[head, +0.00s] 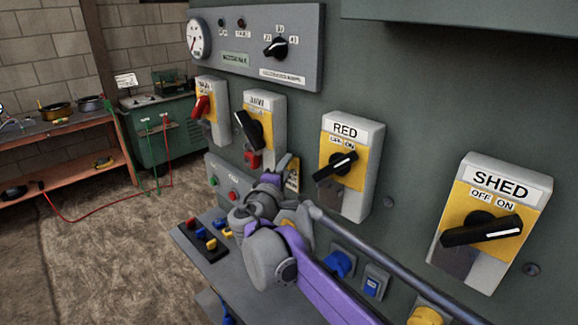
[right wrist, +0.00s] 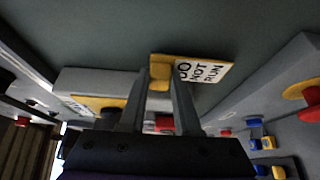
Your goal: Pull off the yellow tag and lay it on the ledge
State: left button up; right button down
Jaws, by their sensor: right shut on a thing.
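The yellow tag (right wrist: 208,71) has a white face reading "DO NOT RUN". In the right wrist view its yellow end sits between the fingertips of my right gripper (right wrist: 160,72), which is shut on it. In the head view the tag (head: 292,174) shows beside my right gripper (head: 280,178), in front of the panel and right of the second switch box. A red padlock-like piece (head: 252,159) hangs below that switch. I cannot tell whether the tag touches anything else. A grey ledge (head: 190,262) lies below and left of the gripper. My left gripper is not in view.
Colored pieces (head: 204,238) stand on the ledge's left part. Switch boxes labelled RED (head: 367,190) and SHED (head: 455,250) stick out to the right. A bench (head: 60,150) stands far left.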

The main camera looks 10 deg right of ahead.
jog(key=shift+s+a+p, duration=0.15)
jog(key=shift+s+a, duration=0.45)
jog(key=shift+a, duration=0.25)
jog(key=shift+s+a+p, duration=0.15)
jog(key=shift+s+a, duration=0.4)
jog(key=shift+a, duration=0.25)
